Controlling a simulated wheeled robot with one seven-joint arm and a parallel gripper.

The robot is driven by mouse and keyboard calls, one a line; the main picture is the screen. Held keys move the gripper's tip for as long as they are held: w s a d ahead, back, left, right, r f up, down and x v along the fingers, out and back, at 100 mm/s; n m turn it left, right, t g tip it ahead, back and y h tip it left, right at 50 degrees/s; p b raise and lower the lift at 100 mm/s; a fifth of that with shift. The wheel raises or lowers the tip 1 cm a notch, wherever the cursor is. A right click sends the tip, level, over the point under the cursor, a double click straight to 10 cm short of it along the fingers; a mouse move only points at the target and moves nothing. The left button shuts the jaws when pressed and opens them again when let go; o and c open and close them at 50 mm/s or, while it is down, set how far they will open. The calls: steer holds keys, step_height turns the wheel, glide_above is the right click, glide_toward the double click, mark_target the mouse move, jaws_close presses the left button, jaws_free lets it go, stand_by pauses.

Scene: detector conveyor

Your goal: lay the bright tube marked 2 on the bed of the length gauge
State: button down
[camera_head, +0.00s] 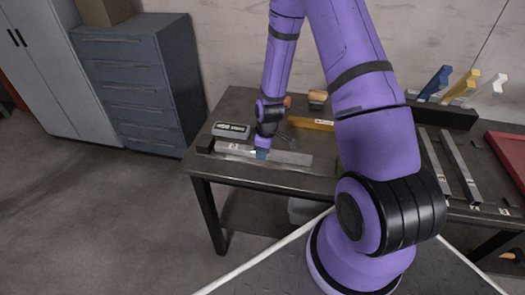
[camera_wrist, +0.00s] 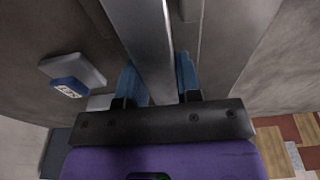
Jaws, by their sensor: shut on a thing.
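My gripper (camera_head: 262,153) is shut on a long bright metal tube (camera_head: 290,158). In the wrist view the blue fingers (camera_wrist: 158,85) stand on both sides of the tube (camera_wrist: 150,40). A small pale label shows near the tube's left part in the head view, too small to read surely. The length gauge has a display box (camera_head: 231,130) and a dark end block (camera_head: 205,146) at the table's left. The tube lies lengthwise along the gauge, in front of the display. I cannot tell whether it touches the bed, which is mostly hidden.
The dark table (camera_head: 240,179) has two more long bars (camera_head: 461,165) at its right, by a red tray (camera_head: 510,152). Blue, yellow and white handles (camera_head: 460,86) stand in a rack behind. A yellow bar (camera_head: 311,124) lies behind the gauge. A blue drawer cabinet (camera_head: 138,85) stands left.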

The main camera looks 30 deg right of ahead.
steer(key=shift+f, duration=0.15)
steer(key=c, duration=0.8)
jaws_free()
steer(key=s+a+r+m+t+h, duration=0.1)
steer(key=s+r, duration=0.2)
steer(key=r, duration=0.8)
steer(key=s+a+r+m, duration=0.1)
steer(key=s+r+m, duration=0.1)
steer(key=r, duration=1)
steer(key=s+a+r+m+t+h, duration=0.1)
steer(key=s+r, duration=0.2)
steer(key=r, duration=0.8)
steer(key=s+a+r+m+t, duration=0.1)
steer(key=s+a+r+m, duration=0.1)
steer(key=s+r, duration=0.3)
steer(key=s+a+r+m+t+y, duration=0.1)
steer(key=s+r+m, duration=0.2)
steer(key=s+r, duration=0.3)
steer(key=s, duration=0.5)
steer(key=shift+s+a+r, duration=0.3)
steer(key=shift+s+a, duration=0.05)
steer(key=shift+a, duration=0.05)
